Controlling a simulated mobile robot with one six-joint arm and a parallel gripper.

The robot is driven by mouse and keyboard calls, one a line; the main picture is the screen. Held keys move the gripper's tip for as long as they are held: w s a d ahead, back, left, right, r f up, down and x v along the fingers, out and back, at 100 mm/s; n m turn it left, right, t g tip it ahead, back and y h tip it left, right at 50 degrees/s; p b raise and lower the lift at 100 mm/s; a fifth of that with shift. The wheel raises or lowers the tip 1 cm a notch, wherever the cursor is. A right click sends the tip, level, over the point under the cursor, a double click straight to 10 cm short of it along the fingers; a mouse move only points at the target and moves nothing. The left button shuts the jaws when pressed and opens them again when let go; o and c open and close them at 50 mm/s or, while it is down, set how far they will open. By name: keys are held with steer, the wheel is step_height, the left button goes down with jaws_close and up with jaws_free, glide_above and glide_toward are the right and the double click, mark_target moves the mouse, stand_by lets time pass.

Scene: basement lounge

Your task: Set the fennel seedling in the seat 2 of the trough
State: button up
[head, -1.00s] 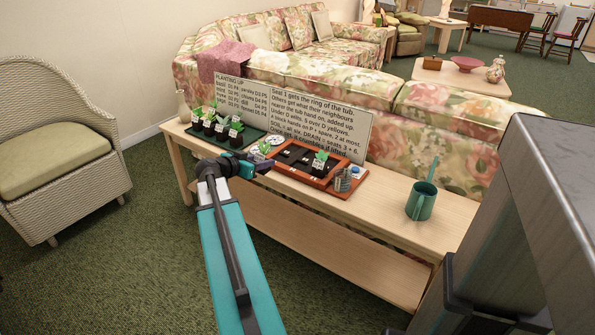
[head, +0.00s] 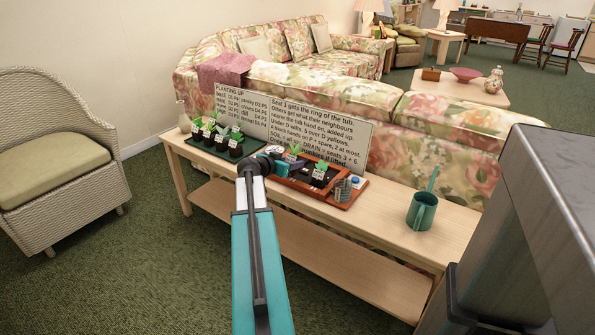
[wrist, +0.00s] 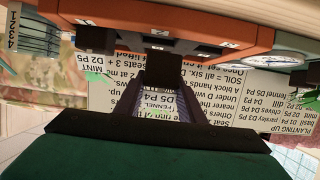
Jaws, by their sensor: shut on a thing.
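My gripper (head: 283,167) is shut on the fennel seedling (head: 295,150), a small green plant in a dark pot with a white label. The wrist view, upside down, shows its label reading FENNEL D5 P4 (wrist: 160,103) between the fingers, and its dark pot (wrist: 164,70). The orange-brown trough (head: 318,198) stands on the console table; its wall also shows in the wrist view (wrist: 205,32). The fennel is over or at the trough's left-middle part; I cannot tell whether it touches. The mint seedling (head: 320,173) stands towards the trough's right.
A dark green tray (head: 205,149) with several potted seedlings stands left on the table (head: 390,213). A PLANTING UP board (head: 345,135) stands behind. A grey stack (head: 342,189) is at the trough's right end. A green mug (head: 422,209) stands farther right, with clear tabletop between.

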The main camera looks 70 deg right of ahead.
steer(key=shift+s+d+f, duration=0.1)
steer(key=shift+s+d, duration=0.3)
steer(key=shift+d, duration=0.2)
steer(key=shift+s+d, duration=0.35)
steer(key=shift+d, duration=0.25)
steer(key=shift+f+b, duration=0.4)
steer(key=shift+f, duration=1.35)
steer(key=shift+f, duration=0.2)
steer(key=o, duration=1.1)
steer(key=shift+r, duration=0.25)
steer(key=p+v, duration=0.1)
steer(key=v, duration=1.1)
steer(key=shift+a+f, duration=0.1)
